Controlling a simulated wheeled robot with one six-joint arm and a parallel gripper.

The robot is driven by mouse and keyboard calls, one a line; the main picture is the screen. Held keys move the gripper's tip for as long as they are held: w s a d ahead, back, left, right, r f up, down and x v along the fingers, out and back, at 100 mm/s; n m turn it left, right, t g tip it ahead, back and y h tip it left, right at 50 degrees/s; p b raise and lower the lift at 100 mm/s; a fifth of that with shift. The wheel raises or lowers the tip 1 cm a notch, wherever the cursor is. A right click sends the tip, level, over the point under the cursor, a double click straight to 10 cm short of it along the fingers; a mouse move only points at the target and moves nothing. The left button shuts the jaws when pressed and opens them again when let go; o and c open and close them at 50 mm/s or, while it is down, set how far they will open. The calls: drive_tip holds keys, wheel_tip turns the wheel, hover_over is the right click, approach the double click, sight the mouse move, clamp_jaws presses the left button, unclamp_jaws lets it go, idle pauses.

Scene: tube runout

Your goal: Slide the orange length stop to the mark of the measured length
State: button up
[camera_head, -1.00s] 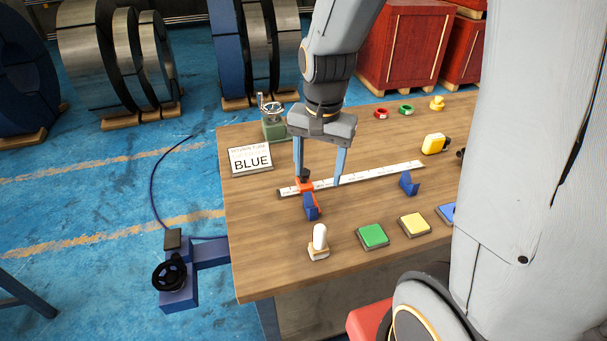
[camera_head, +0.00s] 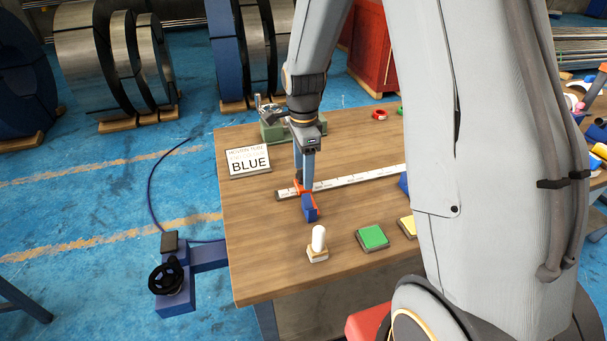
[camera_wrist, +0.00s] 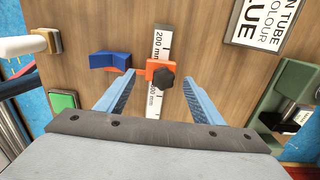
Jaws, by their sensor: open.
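The orange length stop (camera_wrist: 152,67) with its black knob (camera_wrist: 164,77) sits on the white ruler (camera_wrist: 163,43) near the ruler's left end in the head view. In the wrist view the ruler's printed millimetre numbers show on both sides of the stop. A blue V-shaped rest (camera_wrist: 111,61) stands beside the stop; it also shows in the head view (camera_head: 309,208). My gripper (camera_wrist: 157,84) is open, its two blue fingers apart, one on each side of the ruler and the stop's knob. Contact with the stop cannot be told. In the head view a finger partly hides the stop (camera_head: 297,191).
A sign reading BLUE (camera_head: 249,161) and a green device (camera_head: 274,129) stand behind at the left. A white stamp-like piece (camera_head: 318,243), a green pad (camera_head: 372,237) and a yellow pad (camera_head: 408,226) lie in front.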

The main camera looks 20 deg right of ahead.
drive_tip(key=shift+f, duration=1.35)
drive_tip(key=shift+c, duration=0.4)
